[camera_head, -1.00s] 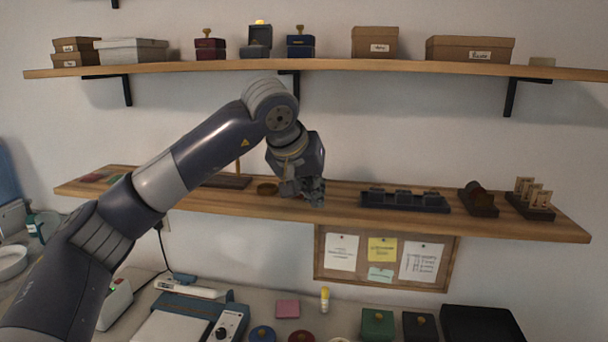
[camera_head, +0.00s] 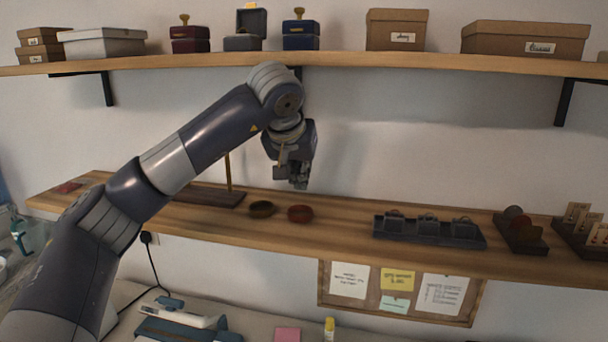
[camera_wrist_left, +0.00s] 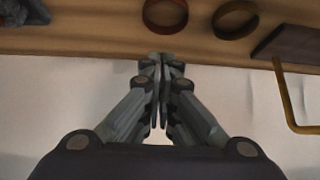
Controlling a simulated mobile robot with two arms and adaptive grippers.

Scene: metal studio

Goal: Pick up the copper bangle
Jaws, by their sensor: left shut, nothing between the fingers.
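The reddish ring, which looks like the copper bangle (camera_head: 300,213), lies flat on the lower wooden shelf (camera_head: 340,239). A darker, yellowish-brown ring (camera_head: 263,209) lies just left of it. My left gripper (camera_head: 299,185) is above and slightly behind the reddish ring, apart from it, pointing down. Its fingers are shut and empty. In the left wrist view the shut fingers (camera_wrist_left: 160,95) are in the middle, over the pale wall. The reddish ring (camera_wrist_left: 165,14) and the darker ring (camera_wrist_left: 236,18) are at the top edge, partly cut off. My right gripper is not in view.
A dark stand with a brass post (camera_head: 228,173) is left of the rings. A black display tray (camera_head: 428,232) is to the right. The upper shelf (camera_head: 350,63) holds boxes above my arm. Bare shelf lies between the reddish ring and the tray.

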